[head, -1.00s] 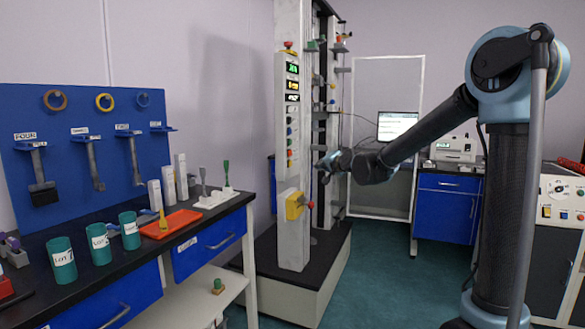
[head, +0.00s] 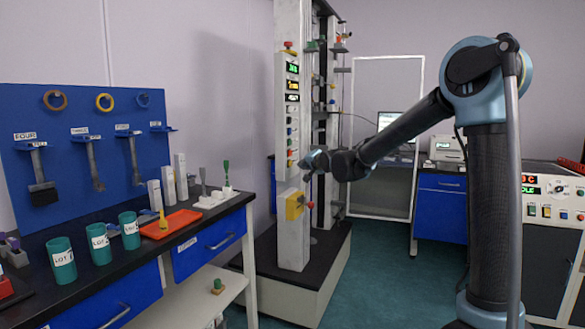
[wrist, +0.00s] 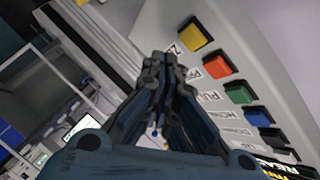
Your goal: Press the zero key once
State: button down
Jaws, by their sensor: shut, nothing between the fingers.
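The key panel (head: 284,108) is on the front of the tall light-grey machine column. In the wrist view its keys form a slanted row: yellow (wrist: 196,33), orange (wrist: 217,63), green (wrist: 238,92), blue (wrist: 258,116) and a black one. The label beside the yellow key seems to begin with Z; it is only partly readable. My gripper (head: 306,162) is shut and empty, close to the panel's lower right side. In the wrist view its fingertips (wrist: 160,60) lie left of the yellow key. The exact gap to the panel cannot be told.
A dark bench at left holds teal cups (head: 100,243) and an orange tray (head: 184,216). A control cabinet (head: 551,205) stands at right. Teal floor is open between.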

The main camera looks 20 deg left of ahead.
jog(key=shift+a, duration=0.65)
jog(key=shift+a, duration=0.1)
dwell(1.0)
jog(key=shift+a+r, duration=0.1)
jog(key=shift+a, duration=0.3)
jog(key=shift+a, duration=0.45)
dwell(0.7)
jog(key=shift+d, duration=0.15)
dwell(0.3)
jog(key=shift+d, duration=0.75)
jog(key=shift+s+d, duration=0.15)
jog(key=shift+d, duration=1.1)
jog(key=shift+s+d, duration=0.1)
jog(key=shift+d, duration=1.15)
